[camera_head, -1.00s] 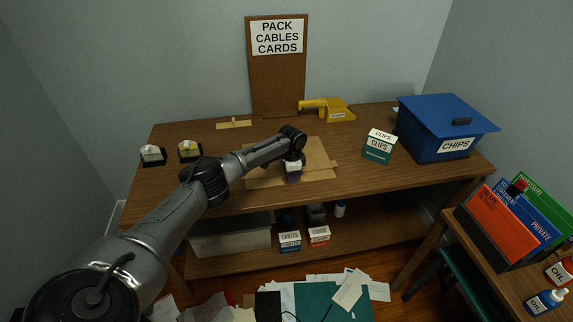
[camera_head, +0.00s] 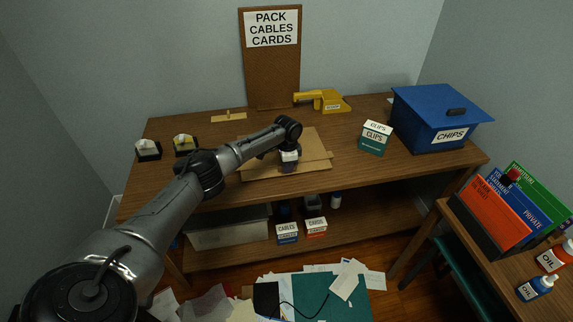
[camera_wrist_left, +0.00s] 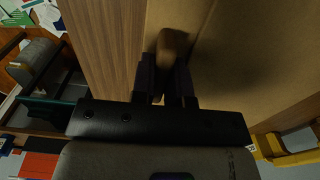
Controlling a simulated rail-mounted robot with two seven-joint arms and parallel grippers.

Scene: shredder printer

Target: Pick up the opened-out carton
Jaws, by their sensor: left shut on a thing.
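The opened-out carton (camera_head: 313,145) lies flat and brown on the wooden workbench, near its front middle. My left gripper (camera_head: 289,166) points down at the carton's front part, and my arm hides some of the carton. In the left wrist view, the carton (camera_wrist_left: 245,60) fills the upper right. There my left gripper (camera_wrist_left: 168,72) is shut on a small brown cardboard piece of it, between dark fingers. I cannot tell whether the carton is lifted off the bench. My right gripper is not in view.
The bench (camera_head: 220,195) also holds a CLIPS box (camera_head: 374,138), a blue CHIPS bin (camera_head: 435,118), a yellow tool (camera_head: 325,101) and two small black holders at the left. A corkboard (camera_head: 271,75) stands behind. Papers litter the floor. Bare bench lies right of the carton.

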